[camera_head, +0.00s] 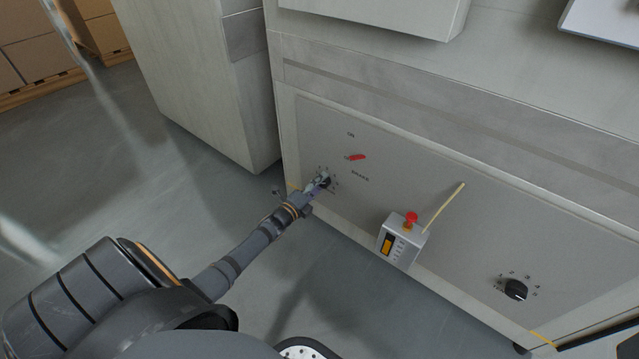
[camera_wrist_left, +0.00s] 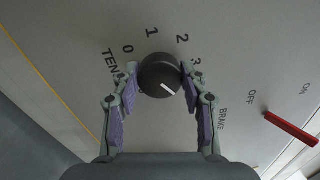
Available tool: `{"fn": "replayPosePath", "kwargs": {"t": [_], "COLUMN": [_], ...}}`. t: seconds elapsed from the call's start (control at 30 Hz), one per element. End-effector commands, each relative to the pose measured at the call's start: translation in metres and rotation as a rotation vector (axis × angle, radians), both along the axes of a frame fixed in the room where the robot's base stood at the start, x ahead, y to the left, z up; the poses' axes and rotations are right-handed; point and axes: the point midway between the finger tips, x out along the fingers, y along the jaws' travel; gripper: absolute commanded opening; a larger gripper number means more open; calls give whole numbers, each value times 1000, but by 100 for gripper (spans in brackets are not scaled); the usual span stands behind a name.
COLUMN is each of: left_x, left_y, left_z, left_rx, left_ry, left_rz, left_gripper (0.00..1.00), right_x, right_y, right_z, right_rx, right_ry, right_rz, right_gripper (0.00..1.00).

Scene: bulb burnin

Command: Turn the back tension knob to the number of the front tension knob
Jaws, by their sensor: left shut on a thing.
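One tension knob (camera_wrist_left: 160,76), black and round with a white pointer line, sits on the grey panel. My left gripper (camera_head: 322,183) is shut on it; in the left wrist view a finger of the gripper (camera_wrist_left: 160,80) lies on each side of it. The numbers 0, 1, 2 and 3 show around it. Its pointer aims lower right, past the 3, where a finger hides any mark. The other black knob (camera_head: 515,289) is at the panel's lower right in the head view; its pointer and numbers are too small to read surely. My right gripper is not in view.
A red brake lever (camera_head: 355,157) is above the held knob, also in the left wrist view (camera_wrist_left: 291,129). A control box with a red button (camera_head: 411,219) and a pale stick (camera_head: 445,207) stand out between the knobs. Grey floor (camera_head: 110,190) is open at left.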

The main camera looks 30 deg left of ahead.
Motion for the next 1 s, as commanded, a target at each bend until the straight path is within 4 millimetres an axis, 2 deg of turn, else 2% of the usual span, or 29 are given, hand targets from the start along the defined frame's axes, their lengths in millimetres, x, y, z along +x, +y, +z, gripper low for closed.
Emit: {"fn": "replayPosePath", "kwargs": {"t": [0.5, 1.0], "left_x": [-1, -1], "left_y": [-1, -1], "left_z": [0, 0], "left_rx": [431, 602], "left_ry": [-33, -46], "left_rz": [-1, -1], "left_gripper": [12, 12], "right_x": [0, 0], "right_y": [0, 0], "right_z": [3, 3], "right_rx": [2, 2], "right_ry": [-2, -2], "right_rz": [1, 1], "right_gripper": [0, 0]}}
